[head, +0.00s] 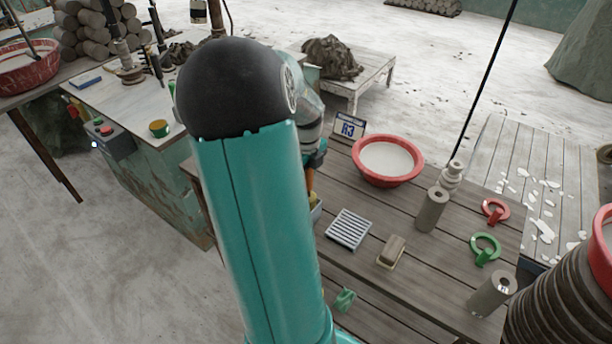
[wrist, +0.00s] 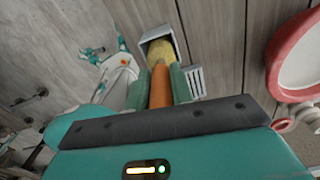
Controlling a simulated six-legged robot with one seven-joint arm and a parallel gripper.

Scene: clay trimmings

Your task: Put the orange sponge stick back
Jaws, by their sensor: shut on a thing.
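My gripper (wrist: 161,80) is shut on the orange sponge stick (wrist: 160,88), whose orange handle lies between the two green fingers. The stick's yellow sponge end (wrist: 158,50) points away from my gripper and overlaps the opening of a pale grey box (wrist: 176,31). I cannot tell how deep the sponge sits in the box. In the head view my arm hides most of my gripper. A bit of the orange stick (head: 310,180) shows past my arm, above the edge of the box (head: 316,213) at the plank table's left side.
On the plank table (head: 400,300) stand a white slatted rack (head: 348,229), a brown block on a small tray (head: 392,250), a red basin (head: 388,160), grey clay cylinders (head: 431,210), and red (head: 495,211) and green (head: 485,248) tools. An R3 sign (head: 348,128) stands behind.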

